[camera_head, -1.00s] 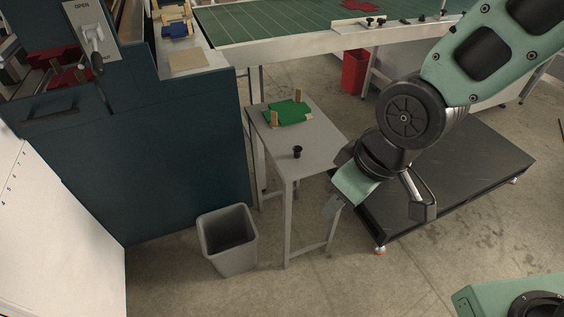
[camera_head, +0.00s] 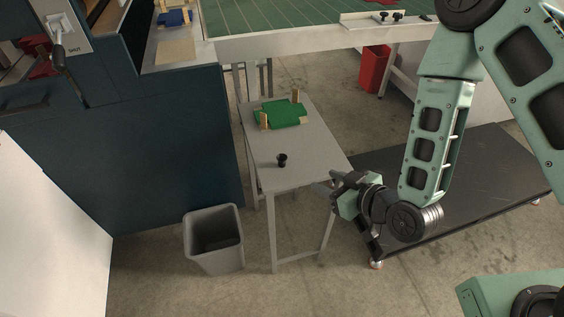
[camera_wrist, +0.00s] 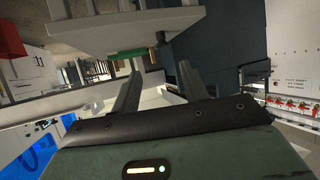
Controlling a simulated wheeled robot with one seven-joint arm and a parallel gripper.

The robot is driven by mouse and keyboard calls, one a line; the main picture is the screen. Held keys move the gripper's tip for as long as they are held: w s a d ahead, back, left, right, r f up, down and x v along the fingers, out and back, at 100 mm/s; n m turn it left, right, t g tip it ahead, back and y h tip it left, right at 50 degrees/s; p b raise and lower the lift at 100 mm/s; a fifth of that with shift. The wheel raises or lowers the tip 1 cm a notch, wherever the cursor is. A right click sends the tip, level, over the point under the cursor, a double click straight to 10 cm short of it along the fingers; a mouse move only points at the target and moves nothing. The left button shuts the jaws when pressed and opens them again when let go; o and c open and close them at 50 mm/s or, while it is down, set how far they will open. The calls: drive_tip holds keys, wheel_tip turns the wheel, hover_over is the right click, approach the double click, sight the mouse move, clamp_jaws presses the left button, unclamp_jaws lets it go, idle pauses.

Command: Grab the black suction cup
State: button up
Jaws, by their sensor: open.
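The black suction cup (camera_head: 282,160) is small and dark. It stands on the near half of the narrow grey table (camera_head: 304,157) in the head view. My gripper (camera_head: 324,181) is open and empty. It is to the right of the cup, beside the table's right edge, with its fingers pointing left toward the table. In the wrist view the two dark fingers (camera_wrist: 157,92) are spread apart with nothing between them.
A green piece with wooden blocks (camera_head: 283,114) lies on the table behind the cup. A grey bin (camera_head: 214,240) stands on the floor at the front left. A dark blue machine (camera_head: 160,140) is at the left. A low black platform (camera_head: 470,190) lies right of the table.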

drive_tip(key=b+x, duration=0.2)
drive_tip(key=b, duration=0.8)
approach(284, 163)
drive_tip(key=shift+x, duration=1.1)
drive_tip(key=shift+p+x, duration=0.3)
drive_tip(key=shift+x, duration=2.95)
clamp_jaws()
